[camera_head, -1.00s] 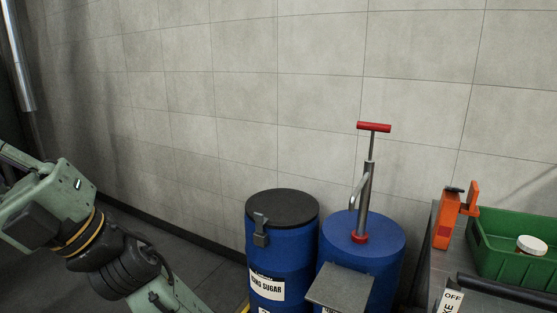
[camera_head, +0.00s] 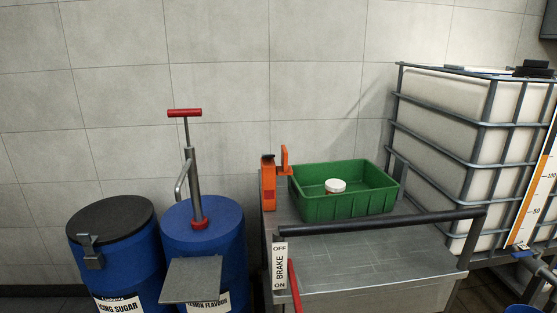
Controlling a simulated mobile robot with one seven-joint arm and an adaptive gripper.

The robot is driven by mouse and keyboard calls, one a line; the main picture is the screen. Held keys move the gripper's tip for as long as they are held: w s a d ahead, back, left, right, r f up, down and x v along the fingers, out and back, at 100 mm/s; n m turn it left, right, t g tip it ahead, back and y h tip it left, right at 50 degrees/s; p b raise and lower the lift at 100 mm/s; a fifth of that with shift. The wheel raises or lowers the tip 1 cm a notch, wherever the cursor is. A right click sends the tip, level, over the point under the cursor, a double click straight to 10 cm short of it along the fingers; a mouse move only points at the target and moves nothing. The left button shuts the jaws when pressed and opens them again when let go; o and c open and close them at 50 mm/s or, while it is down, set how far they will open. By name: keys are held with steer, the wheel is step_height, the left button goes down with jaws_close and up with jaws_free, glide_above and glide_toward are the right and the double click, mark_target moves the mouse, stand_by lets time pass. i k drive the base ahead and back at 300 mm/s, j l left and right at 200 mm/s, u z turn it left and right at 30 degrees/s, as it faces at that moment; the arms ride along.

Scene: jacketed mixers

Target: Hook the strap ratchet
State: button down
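An orange upright device with a dark top (camera_head: 268,186) stands at the back left corner of the grey cart (camera_head: 370,262). A smaller orange piece (camera_head: 285,160) sticks up at its right side, against the green crate. This may be the strap ratchet, but I cannot tell for sure. No strap or hook is clearly visible. My gripper is not in view, and none of my arm shows now.
A brake lever sign (camera_head: 280,266) and a dark handle bar (camera_head: 380,223) front the cart. Blue drums (camera_head: 228,232), one with a red-handled pump (camera_head: 194,185), stand left; a caged white tank (camera_head: 450,140) right.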

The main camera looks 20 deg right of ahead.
mark_target(284, 169)
steer(key=i+l+u, duration=0.1)
steer(key=i+l, duration=0.75)
steer(key=i, duration=0.1)
